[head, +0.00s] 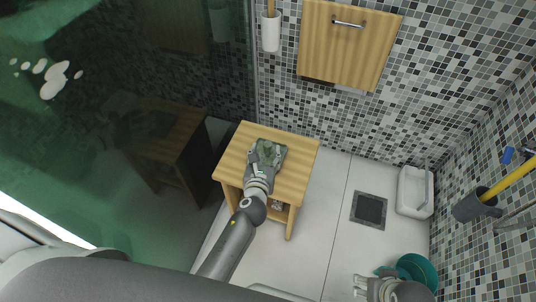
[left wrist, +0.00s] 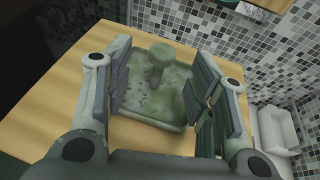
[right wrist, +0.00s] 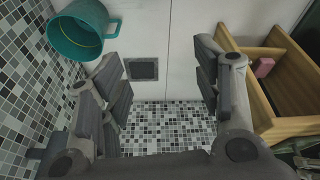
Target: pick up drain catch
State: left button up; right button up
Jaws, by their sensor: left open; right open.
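The drain catch (left wrist: 158,92) is a green, worn square plate with a round knob standing up from its middle. It lies on the wooden stool top (left wrist: 45,118). In the head view the drain catch (head: 277,153) is partly hidden by my left gripper (head: 264,155). In the left wrist view my left gripper (left wrist: 165,95) is open, with its fingers on either side of the plate and knob; I cannot tell whether they touch it. My right gripper (right wrist: 165,85) is open and empty, above the floor at the lower right of the head view (head: 368,284).
A teal mug-like bucket (right wrist: 85,28) stands on the floor near my right gripper. A dark square floor drain (head: 369,209) and a white tray-like dish (head: 414,192) lie to the right. A grey holder (head: 476,205) with a yellow handle is at the right wall. Floor between is clear.

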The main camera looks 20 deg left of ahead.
aim_at(267, 148)
pick_arm(q)
jog(key=b+x, duration=0.1)
jog(key=x, duration=0.3)
jog(key=shift+w, duration=0.5)
grip_shut()
pick_arm(e)
jog(key=v, duration=0.5)
jog(key=shift+w+r, duration=0.2)
jog(key=shift+r, duration=0.1)
pick_arm(q)
jog(key=shift+r, duration=0.15)
